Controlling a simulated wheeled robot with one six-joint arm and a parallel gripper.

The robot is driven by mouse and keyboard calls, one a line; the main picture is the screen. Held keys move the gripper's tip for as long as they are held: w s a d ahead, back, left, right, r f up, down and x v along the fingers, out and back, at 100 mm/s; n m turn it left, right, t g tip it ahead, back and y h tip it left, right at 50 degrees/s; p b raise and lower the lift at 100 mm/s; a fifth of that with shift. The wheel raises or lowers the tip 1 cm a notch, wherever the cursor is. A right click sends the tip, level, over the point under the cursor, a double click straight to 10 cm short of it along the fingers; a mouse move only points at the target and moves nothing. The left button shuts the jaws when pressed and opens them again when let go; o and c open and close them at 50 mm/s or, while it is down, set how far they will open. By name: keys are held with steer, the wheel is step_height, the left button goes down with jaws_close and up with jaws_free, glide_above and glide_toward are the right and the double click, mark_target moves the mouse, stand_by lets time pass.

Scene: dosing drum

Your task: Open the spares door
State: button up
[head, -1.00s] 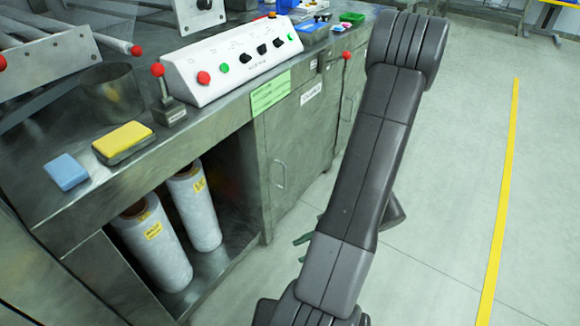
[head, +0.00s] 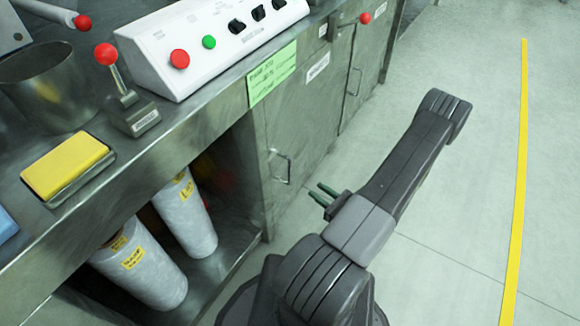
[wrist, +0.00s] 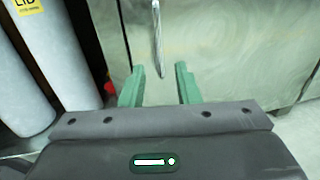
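A grey metal cabinet door (head: 305,115) with a vertical bar handle (head: 281,167) is closed, right of the open shelf bay. A second closed door (head: 362,70) with its own handle (head: 354,82) is farther along. A white label (head: 318,68) sits above the near door; I cannot read it surely, so I cannot tell which door is the spares door. My gripper (head: 315,190) has green fingers, apart and empty, pointing at the near door from its right. In the wrist view the handle (wrist: 157,35) appears ahead, between and beyond the open fingers (wrist: 159,75), apparently not touching.
White wrapped rolls (head: 140,268) stand in the open bay. The bench top carries a yellow block (head: 68,165), a red-knobbed lever (head: 130,108) and a control panel (head: 215,40). A red-knobbed latch (head: 350,20) juts out above the far door. Floor (head: 460,180) to the right is clear.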

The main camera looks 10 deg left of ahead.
steer(key=b, duration=0.2)
glide_above(290, 182)
steer(key=shift+w+a, duration=0.15)
steer(key=shift+w, duration=0.15)
jaws_close()
